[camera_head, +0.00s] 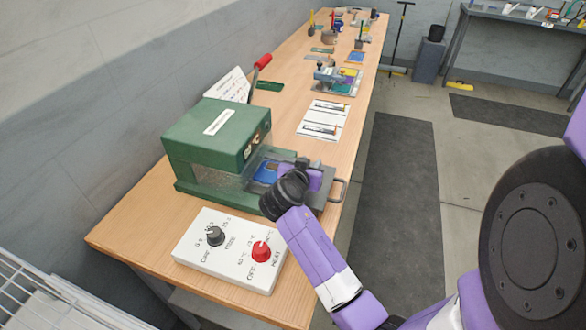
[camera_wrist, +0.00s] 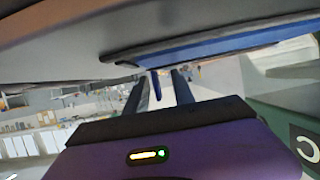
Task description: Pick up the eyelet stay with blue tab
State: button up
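In the head view a blue piece (camera_head: 266,173) lies in the drawer at the front of the green press; it looks like the eyelet stay, partly covered. My gripper (camera_head: 290,172) is at the drawer's right part, and its fingers are mostly hidden there by my wrist. In the wrist view my gripper (camera_wrist: 160,90) has its two dark fingers apart. A narrow blue tab (camera_wrist: 155,84) shows between them, with a gap visible on each side. A blue strip (camera_wrist: 210,45) runs along a grey surface above the fingers; whether it joins the tab is unclear.
The green press (camera_head: 213,130) stands behind the drawer, which has a metal handle (camera_head: 340,190) on its right. A white control box (camera_head: 228,250) with a black and a red knob is in front. White cards (camera_head: 324,120) lie farther along the table. A dark mat covers the floor.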

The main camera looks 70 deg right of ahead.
grip_shut()
jog(key=shift+r, duration=0.1)
